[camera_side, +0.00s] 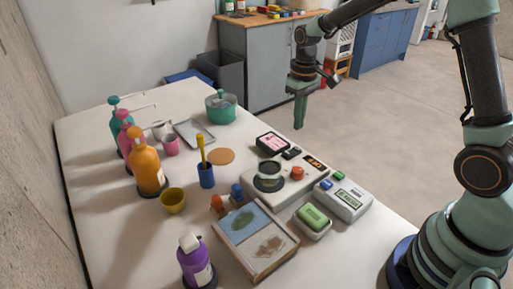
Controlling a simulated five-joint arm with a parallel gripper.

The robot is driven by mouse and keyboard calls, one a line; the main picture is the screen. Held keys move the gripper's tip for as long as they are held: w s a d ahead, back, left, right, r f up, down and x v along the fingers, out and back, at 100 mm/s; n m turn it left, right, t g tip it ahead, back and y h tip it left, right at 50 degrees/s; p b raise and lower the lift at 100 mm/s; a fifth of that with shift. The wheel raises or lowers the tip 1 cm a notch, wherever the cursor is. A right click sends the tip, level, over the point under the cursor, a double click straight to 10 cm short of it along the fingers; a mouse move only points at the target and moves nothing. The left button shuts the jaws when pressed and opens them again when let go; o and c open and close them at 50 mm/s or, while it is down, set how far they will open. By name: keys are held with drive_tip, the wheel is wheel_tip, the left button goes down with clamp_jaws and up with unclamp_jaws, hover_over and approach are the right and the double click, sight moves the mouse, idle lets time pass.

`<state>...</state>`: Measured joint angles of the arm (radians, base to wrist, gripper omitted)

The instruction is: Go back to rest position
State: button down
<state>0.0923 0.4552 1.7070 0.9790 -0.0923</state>
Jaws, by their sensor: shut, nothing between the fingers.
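My gripper (300,112) is in the upper middle of the side view. It hangs pointing down, with its fingers together and nothing held between them. In the picture it appears against the floor, past the table's far right edge, and well above the things on the table. My arm reaches to it from the right side of the picture, and its base stands at the lower right by the table. No object touches the gripper.
A grey cabinet (258,70) stands behind.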

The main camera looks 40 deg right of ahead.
drive_tip(key=s+a+r+t, duration=0.4)
drive_tip(key=s+r, duration=0.8)
drive_tip(key=s, duration=0.3)
drive_tip(key=shift+r+t, duration=0.35)
drive_tip(key=shift+t, duration=0.45)
drive_tip(key=shift+s, duration=0.1)
